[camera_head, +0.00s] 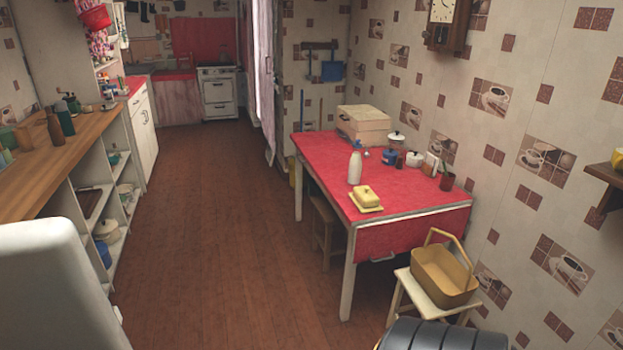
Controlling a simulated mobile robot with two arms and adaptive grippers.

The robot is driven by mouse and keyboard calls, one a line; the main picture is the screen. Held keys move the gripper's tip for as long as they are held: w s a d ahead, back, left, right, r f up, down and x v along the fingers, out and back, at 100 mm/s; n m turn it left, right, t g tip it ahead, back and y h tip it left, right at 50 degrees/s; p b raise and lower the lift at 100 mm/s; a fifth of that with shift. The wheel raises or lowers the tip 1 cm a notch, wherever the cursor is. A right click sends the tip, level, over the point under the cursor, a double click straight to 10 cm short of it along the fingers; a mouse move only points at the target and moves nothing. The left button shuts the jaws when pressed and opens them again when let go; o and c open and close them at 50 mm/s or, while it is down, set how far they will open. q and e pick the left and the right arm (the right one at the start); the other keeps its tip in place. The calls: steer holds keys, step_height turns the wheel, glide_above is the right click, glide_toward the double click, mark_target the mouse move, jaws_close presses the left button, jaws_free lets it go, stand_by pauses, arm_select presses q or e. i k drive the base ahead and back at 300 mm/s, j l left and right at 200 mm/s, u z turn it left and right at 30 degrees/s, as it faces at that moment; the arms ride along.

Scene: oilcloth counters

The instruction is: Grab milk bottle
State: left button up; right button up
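The milk bottle (355,168) is white with a narrower neck and a grey-blue top. It stands upright on the red-topped table (410,205), near the table's left edge. A yellow butter dish (367,196) sits just in front of it, to the right. Small containers stand behind it to the right. Neither of my grippers is in view, and nothing is seen touching the bottle.
A stool (325,230) is tucked under the table's left side. A tan basket (445,272) stands on another stool in front. A box (362,124) is at the table's back. The wooden floor (225,230) is clear between the table and the left counter (85,140).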

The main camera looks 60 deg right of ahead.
mark_target(356, 162)
steer(key=z, duration=2.15)
steer(key=i+l+z, duration=0.1)
steer(key=i+z, duration=0.2)
steer(key=i, duration=0.55)
steer(key=i+j+z, duration=0.1)
steer(key=i+z, duration=0.2)
steer(key=i, duration=0.55)
